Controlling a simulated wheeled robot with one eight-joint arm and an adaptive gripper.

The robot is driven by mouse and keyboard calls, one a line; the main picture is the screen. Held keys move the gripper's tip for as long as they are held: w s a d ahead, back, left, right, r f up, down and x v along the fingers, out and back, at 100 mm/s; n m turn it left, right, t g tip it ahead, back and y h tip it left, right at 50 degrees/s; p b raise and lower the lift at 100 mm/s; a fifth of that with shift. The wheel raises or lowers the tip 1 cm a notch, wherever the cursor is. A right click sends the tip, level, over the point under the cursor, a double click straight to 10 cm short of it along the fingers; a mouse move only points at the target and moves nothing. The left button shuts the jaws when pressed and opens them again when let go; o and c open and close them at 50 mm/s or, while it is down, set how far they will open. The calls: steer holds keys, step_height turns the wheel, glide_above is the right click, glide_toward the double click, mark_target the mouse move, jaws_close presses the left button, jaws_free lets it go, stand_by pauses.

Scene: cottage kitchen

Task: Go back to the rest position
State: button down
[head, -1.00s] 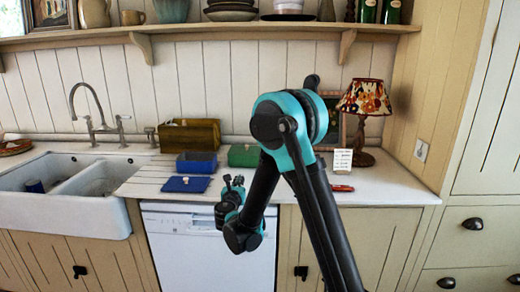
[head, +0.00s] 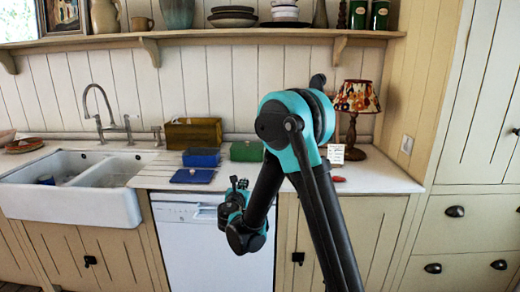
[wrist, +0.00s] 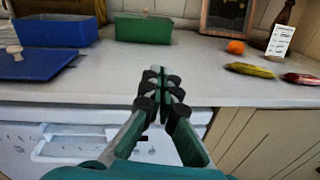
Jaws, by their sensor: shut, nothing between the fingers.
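My gripper (head: 238,186) is in front of the worktop edge, before the white dishwasher, on a folded arm. In the wrist view its fingers (wrist: 158,78) are closed together with nothing between them. They point toward the worktop (wrist: 195,60) and appear clear of the objects on it.
On the worktop stand a blue box (head: 201,158), its flat blue lid (head: 192,176), a green box (head: 246,151), a wooden box (head: 193,133) and a lamp (head: 356,97). An orange (wrist: 236,47) and a banana (wrist: 250,70) lie near a card (wrist: 280,40). The sink (head: 75,205) is left.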

steer(key=s+d+f+m+g+h, duration=0.15)
steer(key=s+d+m+g, duration=0.3)
steer(key=d+m, duration=0.5)
steer(key=s+d+f+m+g+h, duration=0.1)
steer(key=s+d+f+m+g, duration=0.2)
steer(key=s+d+m, duration=0.7)
steer(key=s+d+f+m+g+y, duration=0.2)
steer(key=s+d+f+m, duration=0.1)
steer(key=s+m, duration=0.4)
steer(key=s+d+f+m+g+y, duration=0.3)
steer(key=s+f+m, duration=0.2)
steer(key=s, duration=0.7)
steer(key=shift+s+f+m, duration=0.25)
steer(key=shift+s+m, duration=0.15)
steer(key=shift+m, duration=0.45)
steer(key=shift+g, duration=0.25)
